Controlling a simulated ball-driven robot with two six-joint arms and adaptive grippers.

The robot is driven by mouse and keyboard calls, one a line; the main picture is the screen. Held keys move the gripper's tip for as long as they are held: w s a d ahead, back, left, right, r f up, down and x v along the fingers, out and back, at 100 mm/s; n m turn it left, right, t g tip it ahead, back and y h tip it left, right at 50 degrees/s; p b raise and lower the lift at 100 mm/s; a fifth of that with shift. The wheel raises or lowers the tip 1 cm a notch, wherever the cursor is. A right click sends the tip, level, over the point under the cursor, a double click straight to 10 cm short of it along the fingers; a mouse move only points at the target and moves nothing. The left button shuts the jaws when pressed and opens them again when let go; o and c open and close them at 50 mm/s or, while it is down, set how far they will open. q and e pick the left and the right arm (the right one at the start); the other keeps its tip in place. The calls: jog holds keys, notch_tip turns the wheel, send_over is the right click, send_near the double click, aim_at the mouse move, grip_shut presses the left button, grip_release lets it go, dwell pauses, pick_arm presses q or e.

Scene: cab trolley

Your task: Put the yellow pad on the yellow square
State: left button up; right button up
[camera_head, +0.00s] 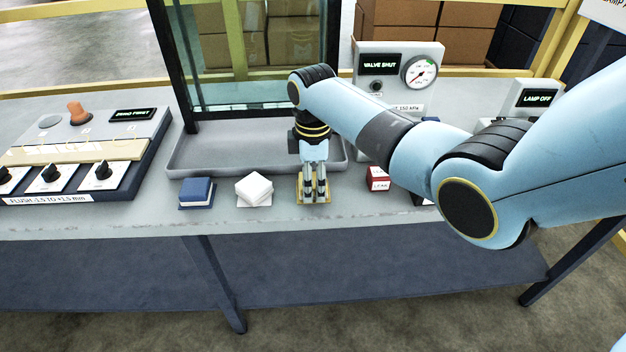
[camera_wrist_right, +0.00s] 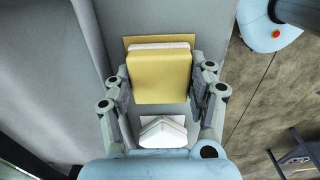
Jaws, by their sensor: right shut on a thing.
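My right gripper (camera_head: 314,196) points down at the front edge of the bench. In the right wrist view its fingers (camera_wrist_right: 160,92) are shut on the sides of the yellow pad (camera_wrist_right: 160,80), which has a pale layer at its far edge. The yellow square (camera_wrist_right: 131,43) lies under the pad and mostly hidden, its far strip and corners showing. In the head view the fingers hide most of the pad, and yellow edges of the square (camera_head: 300,200) show around them. I cannot tell whether pad and square touch. My left gripper is not in view.
A white pad (camera_head: 254,187) sits askew left of the gripper, and a blue pad (camera_head: 196,191) stands further left. A red block (camera_head: 378,178) is to the right. A grey tray (camera_head: 225,158) under a dark-framed glass pane (camera_head: 250,85) lies behind. A switch panel (camera_head: 75,150) stands left.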

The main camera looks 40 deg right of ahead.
aim_at(313, 180)
jog(key=o, duration=0.9)
jog(key=shift+f, duration=0.1)
notch_tip(313, 180, up, 12)
jog(key=shift+p, duration=0.45)
